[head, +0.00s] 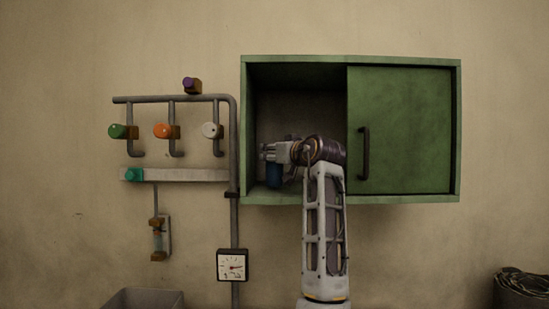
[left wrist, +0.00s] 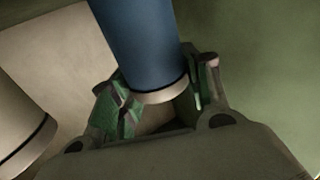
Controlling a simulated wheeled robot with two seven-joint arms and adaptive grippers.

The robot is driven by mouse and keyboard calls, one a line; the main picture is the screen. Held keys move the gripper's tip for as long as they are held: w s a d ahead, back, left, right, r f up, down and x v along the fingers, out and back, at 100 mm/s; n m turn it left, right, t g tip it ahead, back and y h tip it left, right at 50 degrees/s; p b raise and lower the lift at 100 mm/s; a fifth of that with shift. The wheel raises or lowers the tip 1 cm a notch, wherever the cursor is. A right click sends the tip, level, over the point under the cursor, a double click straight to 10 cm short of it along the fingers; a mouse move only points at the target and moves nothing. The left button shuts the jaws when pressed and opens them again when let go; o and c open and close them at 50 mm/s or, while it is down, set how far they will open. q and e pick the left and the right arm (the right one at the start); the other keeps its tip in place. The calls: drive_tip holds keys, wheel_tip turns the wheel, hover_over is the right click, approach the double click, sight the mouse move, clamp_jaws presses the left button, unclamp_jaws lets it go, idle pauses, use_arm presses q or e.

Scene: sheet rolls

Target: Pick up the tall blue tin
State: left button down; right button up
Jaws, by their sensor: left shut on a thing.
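The tall blue tin (head: 274,176) stands in the open left part of the green wall cabinet, partly hidden behind my left gripper (head: 268,152) in the head view. In the left wrist view the blue tin (left wrist: 142,42) shows its blue side and a pale end band between the two fingers. My left gripper (left wrist: 155,95) is shut on it, one finger on each side. I cannot tell whether the tin touches the cabinet floor. My right gripper is not in view.
The green cabinet (head: 350,60) has its sliding door (head: 410,130) with a dark handle (head: 365,153) covering the right half. A pale cylinder (left wrist: 20,130) is beside the tin in the left wrist view. Pipes with coloured knobs and a gauge (head: 232,265) are left of the cabinet.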

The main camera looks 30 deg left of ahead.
use_arm(q)
drive_tip(key=shift+r, duration=4.55)
